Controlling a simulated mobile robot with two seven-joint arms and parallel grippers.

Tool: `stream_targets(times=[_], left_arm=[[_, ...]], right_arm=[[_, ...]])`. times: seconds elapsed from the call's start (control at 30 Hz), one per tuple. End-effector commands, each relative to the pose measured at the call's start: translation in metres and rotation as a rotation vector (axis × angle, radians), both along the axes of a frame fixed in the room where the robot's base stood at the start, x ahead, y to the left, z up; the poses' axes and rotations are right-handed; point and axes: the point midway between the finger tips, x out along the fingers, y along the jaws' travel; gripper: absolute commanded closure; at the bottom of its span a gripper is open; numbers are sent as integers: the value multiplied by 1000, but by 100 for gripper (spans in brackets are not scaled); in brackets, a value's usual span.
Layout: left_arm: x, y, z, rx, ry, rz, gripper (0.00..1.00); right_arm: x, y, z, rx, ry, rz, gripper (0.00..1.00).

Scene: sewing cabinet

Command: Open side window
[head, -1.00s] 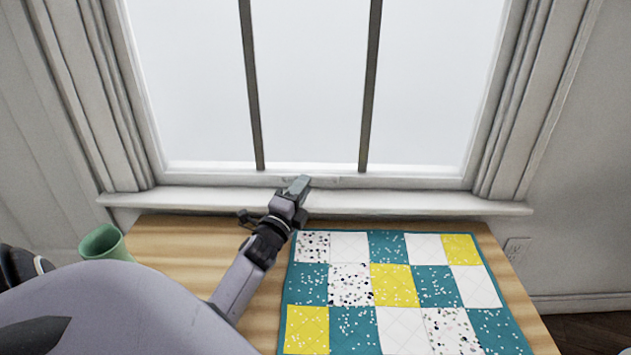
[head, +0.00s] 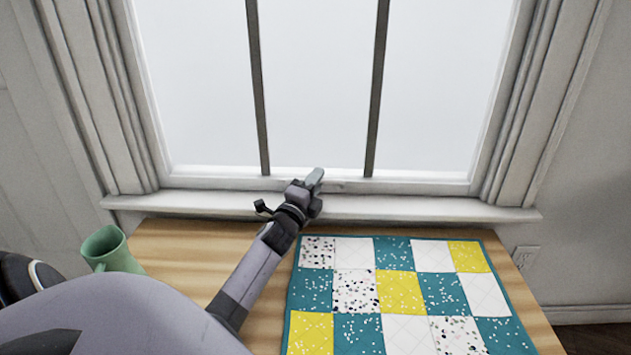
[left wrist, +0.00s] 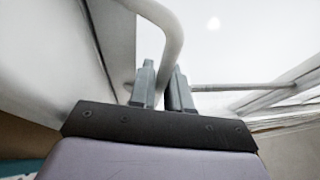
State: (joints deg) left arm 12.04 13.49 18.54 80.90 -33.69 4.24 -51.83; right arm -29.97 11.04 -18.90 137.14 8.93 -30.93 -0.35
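The window (head: 318,100) has a white frame and two dark vertical bars. Its bottom rail (head: 410,187) sits low, just above the white sill (head: 430,208). My left gripper (head: 316,178) is at the middle of this rail, its tip overlapping the lower pane. In the left wrist view, a pale curved handle (left wrist: 171,38) bends down between the two grey fingers of my left gripper (left wrist: 163,78). The fingers are close together and appear to press on it from both sides; the contact itself is partly hidden. My right gripper is not in view.
A wooden table (head: 180,245) stands under the sill. A patchwork quilt (head: 400,292) in teal, yellow and white lies on its right part. A green mug (head: 110,250) is at the left, near my left arm. A wall outlet (head: 524,257) is at the right.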

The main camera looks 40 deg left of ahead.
Motion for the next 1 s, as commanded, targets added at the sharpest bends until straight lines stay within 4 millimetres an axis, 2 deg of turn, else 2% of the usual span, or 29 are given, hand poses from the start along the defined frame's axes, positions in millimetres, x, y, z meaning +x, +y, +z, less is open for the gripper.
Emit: stream_targets(times=[0.23, 0.43, 0.77, 1.0], left_arm=[[0, 0, 22, 3, -4, 0, 100], [1, 1, 67, 10, -15, -1, 100], [0, 1, 144, 7, -10, 0, 100], [0, 1, 203, 8, -12, 1, 100]], right_arm=[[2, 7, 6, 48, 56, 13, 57], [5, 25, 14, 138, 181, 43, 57], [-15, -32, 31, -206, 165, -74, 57], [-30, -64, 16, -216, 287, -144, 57]])
